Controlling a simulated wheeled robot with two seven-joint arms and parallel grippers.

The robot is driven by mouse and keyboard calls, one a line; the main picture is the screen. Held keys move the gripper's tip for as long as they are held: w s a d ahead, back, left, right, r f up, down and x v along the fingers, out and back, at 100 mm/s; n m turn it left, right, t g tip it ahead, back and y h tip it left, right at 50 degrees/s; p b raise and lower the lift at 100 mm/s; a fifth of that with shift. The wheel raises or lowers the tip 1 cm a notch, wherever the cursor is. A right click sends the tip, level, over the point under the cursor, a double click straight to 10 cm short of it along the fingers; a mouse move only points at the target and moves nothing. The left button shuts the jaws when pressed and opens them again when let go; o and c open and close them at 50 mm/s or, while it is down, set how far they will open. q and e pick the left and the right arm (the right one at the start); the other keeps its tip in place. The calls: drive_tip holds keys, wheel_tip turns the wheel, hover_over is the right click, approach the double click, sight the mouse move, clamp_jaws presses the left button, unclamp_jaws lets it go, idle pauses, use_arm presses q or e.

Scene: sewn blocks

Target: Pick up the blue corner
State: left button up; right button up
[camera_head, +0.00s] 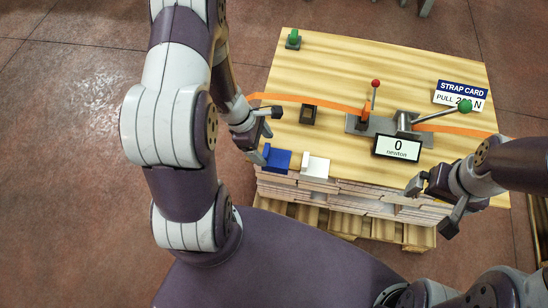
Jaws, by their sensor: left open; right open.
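The blue corner (277,158) is a small blue L-shaped piece lying on the front left edge of the wooden tabletop. My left gripper (268,133) is above and to the left of it, with its fingers apart and nothing between them. The lower finger comes close to the blue corner; I cannot tell whether it touches. My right gripper (431,208) is open and empty near the front right edge of the table, far from the blue corner.
A white corner (315,166) sits just right of the blue one. A black piece (309,114), an orange strap (300,99), a tensioner with a red-knobbed lever (376,84), a "0 newton" display (398,147), a strap card (460,95) and a green corner (293,39) are on the tabletop (350,60).

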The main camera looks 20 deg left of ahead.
use_arm(q)
drive_tip(key=shift+x, duration=0.9)
drive_tip(key=shift+r, duration=0.1)
drive_tip(key=c, duration=1.1)
